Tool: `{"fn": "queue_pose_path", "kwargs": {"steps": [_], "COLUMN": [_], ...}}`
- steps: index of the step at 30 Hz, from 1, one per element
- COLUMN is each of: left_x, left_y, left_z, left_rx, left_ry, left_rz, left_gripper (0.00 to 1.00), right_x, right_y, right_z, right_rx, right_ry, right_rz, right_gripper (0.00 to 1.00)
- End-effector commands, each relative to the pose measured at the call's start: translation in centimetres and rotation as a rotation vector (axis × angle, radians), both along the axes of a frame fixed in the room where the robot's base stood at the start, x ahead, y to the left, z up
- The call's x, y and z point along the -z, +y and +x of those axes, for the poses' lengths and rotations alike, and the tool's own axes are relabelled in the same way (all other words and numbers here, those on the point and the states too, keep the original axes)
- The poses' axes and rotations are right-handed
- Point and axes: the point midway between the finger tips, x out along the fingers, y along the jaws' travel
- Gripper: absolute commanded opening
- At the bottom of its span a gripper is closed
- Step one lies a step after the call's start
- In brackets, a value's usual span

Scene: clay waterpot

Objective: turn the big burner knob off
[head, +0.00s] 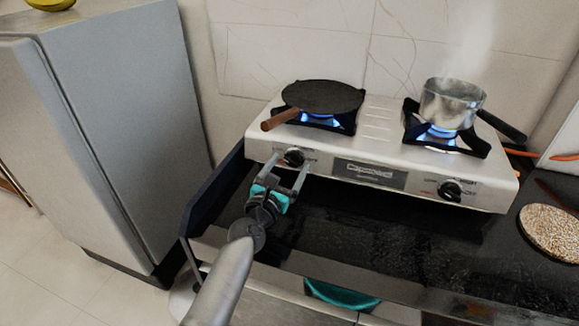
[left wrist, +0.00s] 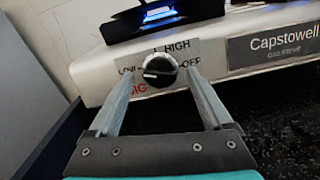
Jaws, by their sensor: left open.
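The big burner knob (head: 294,157) is a black round knob at the left of the stove's front panel. In the left wrist view the knob (left wrist: 160,70) is ringed by the words LOW, HIGH and OFF, with partly covered red lettering below. A pale mark shows on its left part. My left gripper (head: 289,164) is open, its two pale fingers reaching toward the panel on either side of the knob. I cannot tell whether they touch it. Blue flame (head: 318,120) burns under the left burner. My right gripper is out of view.
The two-burner stove (head: 365,195) stands on a black counter (head: 400,235). A dark pan (head: 322,96) with a brown handle sits on the left burner. A steaming pot (head: 450,103) sits over the lit right burner, above a second knob (head: 450,190). A grey fridge (head: 125,130) stands left.

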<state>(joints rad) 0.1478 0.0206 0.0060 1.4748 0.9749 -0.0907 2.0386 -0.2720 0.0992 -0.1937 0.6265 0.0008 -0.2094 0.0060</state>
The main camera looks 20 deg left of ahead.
Motion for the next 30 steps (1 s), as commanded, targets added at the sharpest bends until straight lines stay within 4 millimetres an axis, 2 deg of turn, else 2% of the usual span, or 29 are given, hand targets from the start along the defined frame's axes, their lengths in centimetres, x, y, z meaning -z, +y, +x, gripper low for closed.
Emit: {"fn": "queue_pose_path", "kwargs": {"steps": [5,14,30], "left_x": [0.00,-0.05,-0.02], "left_y": [-0.09,-0.09,-0.10], "left_z": [1.00,1.15,1.11], "left_rx": [0.000,0.000,0.000], "left_ry": [0.000,-0.001,0.000], "left_rz": [-0.002,-0.001,-0.001], "left_gripper": [0.84,0.84,0.25], "right_x": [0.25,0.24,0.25], "right_y": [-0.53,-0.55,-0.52], "right_z": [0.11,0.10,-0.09], "right_rx": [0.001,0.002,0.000], "right_ry": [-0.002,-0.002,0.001], "right_rz": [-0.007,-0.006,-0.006], "right_gripper": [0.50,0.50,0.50]}}
